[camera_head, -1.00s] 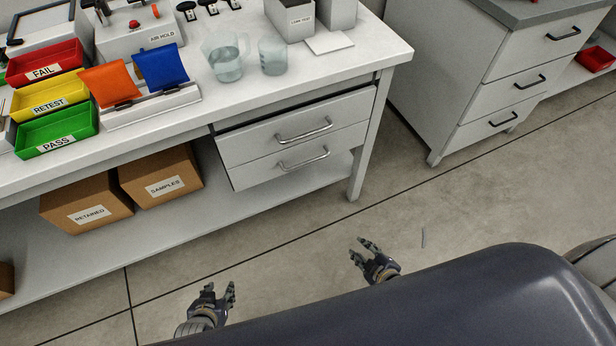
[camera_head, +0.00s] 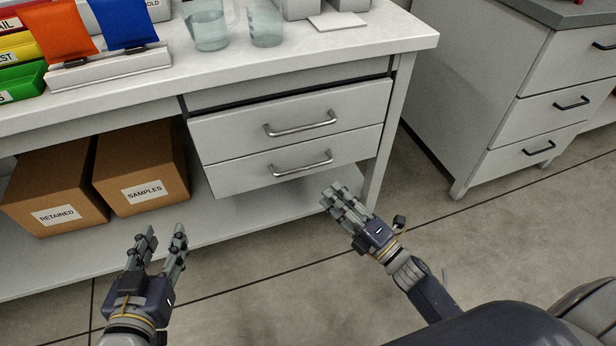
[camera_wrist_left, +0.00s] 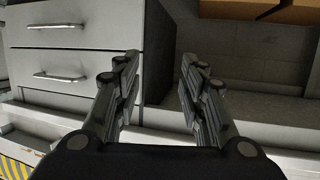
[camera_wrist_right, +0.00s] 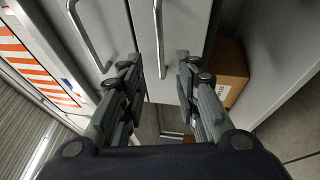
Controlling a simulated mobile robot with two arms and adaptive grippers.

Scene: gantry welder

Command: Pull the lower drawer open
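The lower drawer (camera_head: 235,177) is a light grey front with a silver bar handle (camera_head: 302,164), below a matching upper drawer (camera_head: 225,130) in the bench. Both fronts look flush, so the lower drawer appears closed. My right gripper (camera_head: 337,194) is open and empty, just below and right of the lower handle. In the right wrist view the lower handle (camera_wrist_right: 158,38) lies ahead, between the open fingertips, apparently not gripped. My left gripper (camera_head: 164,238) is open and empty, in front of the boxes. The left wrist view shows the lower handle (camera_wrist_left: 60,78) off to the left.
Brown boxes marked RETAINED (camera_head: 55,190) and SAMPLES (camera_head: 142,165) stand on the shelf left of the drawers. The bench leg (camera_head: 384,140) is right of them. A second drawer cabinet (camera_head: 470,90) stands further right. Beakers (camera_head: 208,30) stand on the benchtop. Floor between is clear.

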